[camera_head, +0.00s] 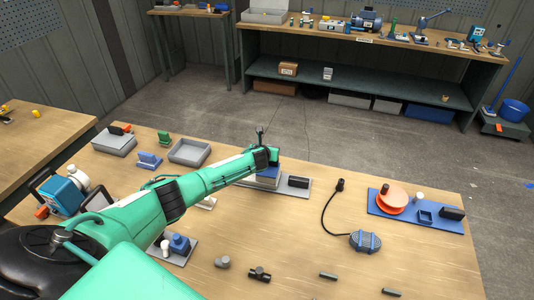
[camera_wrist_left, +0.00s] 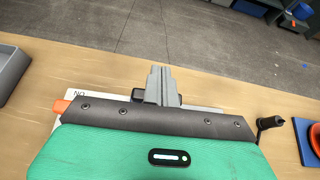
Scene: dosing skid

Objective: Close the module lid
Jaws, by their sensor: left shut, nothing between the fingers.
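My left arm reaches across the table in the head view, its hand over a blue and white boxy module (camera_head: 266,180) on a grey base plate (camera_head: 303,193). The hand hides most of the module, so I cannot tell the lid's position. A black block (camera_head: 298,181) stands on the plate, right of the module. In the left wrist view, my left gripper (camera_wrist_left: 160,74) is shut and empty. Dark parts show on both sides of its fingers, and a white labelled surface (camera_wrist_left: 80,95) shows at left. Contact with the module cannot be told. My right gripper is not in view.
A grey tray (camera_head: 189,152) lies left of the module. A cabled grey-blue device (camera_head: 365,241) and a blue board (camera_head: 400,211) with an orange disc (camera_head: 393,198) lie to the right. Small dark fittings (camera_head: 260,274) lie in front.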

